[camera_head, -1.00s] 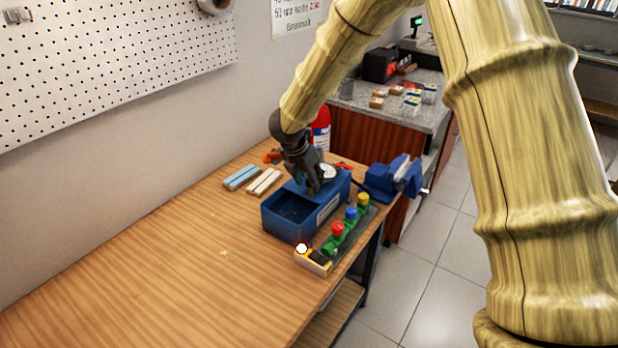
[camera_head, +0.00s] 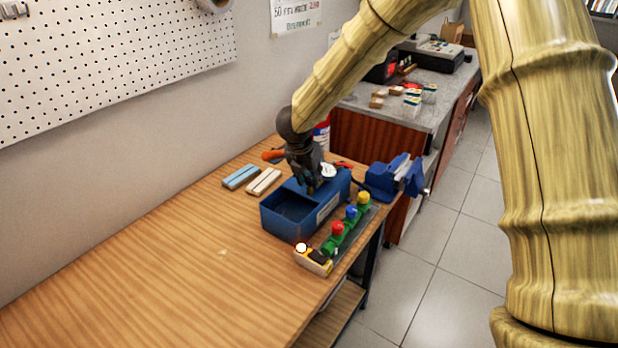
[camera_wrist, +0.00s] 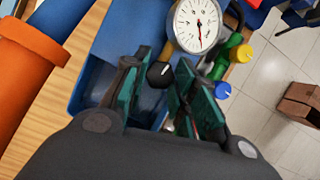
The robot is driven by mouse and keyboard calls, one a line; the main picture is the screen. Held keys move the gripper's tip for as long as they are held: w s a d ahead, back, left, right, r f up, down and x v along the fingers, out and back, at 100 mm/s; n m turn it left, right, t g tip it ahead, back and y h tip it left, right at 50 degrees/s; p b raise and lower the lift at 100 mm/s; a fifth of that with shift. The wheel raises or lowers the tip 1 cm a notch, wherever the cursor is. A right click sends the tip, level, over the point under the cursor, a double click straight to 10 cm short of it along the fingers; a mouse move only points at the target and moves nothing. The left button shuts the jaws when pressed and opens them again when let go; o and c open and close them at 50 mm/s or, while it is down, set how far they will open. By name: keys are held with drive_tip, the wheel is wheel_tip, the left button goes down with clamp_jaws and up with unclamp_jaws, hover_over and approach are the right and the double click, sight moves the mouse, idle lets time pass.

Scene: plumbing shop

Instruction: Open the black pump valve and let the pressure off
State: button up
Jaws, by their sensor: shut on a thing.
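The blue test pump (camera_head: 285,224) is an open-topped box on the wooden bench. Its round white gauge (camera_wrist: 197,25) is in the wrist view, with a red needle pointing downward; the scale is too small to read. The black pump valve (camera_wrist: 160,74) is a faceted knob with a pale mark, beside the gauge. My gripper (camera_wrist: 165,62), with green-padded fingers, is shut on the valve, one finger on each side. In the head view my gripper (camera_head: 315,186) hides the valve. An orange handle (camera_wrist: 25,60) lies left in the wrist view.
A strip with red (camera_head: 337,228), blue and yellow knobs stands along the bench's right edge, near a blue vise (camera_head: 392,178). Pale blue and cream bars (camera_head: 262,181) lie behind the pump. The front left of the bench is clear.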

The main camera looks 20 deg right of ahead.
drive_tip(key=o, duration=1)
drive_tip(key=shift+o, duration=0.2)
drive_tip(key=v, duration=1.2)
